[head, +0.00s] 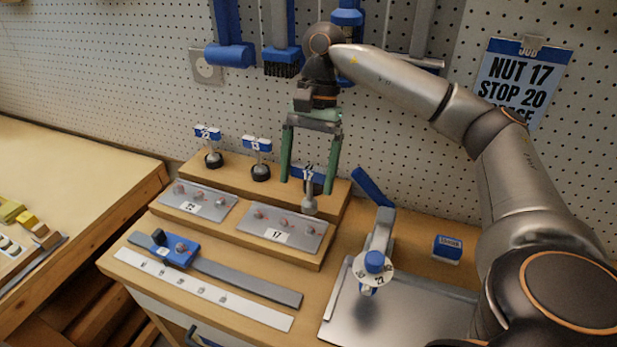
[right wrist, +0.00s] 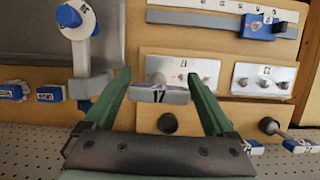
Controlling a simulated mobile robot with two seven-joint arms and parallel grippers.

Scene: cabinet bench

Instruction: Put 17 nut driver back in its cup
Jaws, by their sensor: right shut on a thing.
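The 17 nut driver (head: 310,189) has a blue-and-white T-handle and a grey shaft with a round socket end hanging down. My right gripper (head: 308,182) is shut on its handle and holds it above the raised wooden shelf (head: 328,207). In the right wrist view the driver's label reads 17 (right wrist: 158,96), between the fingertips of my right gripper (right wrist: 157,78). A dark round cup (right wrist: 167,123) shows empty on the shelf in that view, apart from the driver; in the head view I cannot make it out. My left gripper is not in view.
Two other drivers (head: 208,148) (head: 258,160) stand in dark cups to the left on the shelf. Plates marked 22 (head: 193,200) and 17 (head: 284,233) lie in front. A clamp-like tool with a blue knob (head: 375,262) stands right, by a metal tray (head: 415,315).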

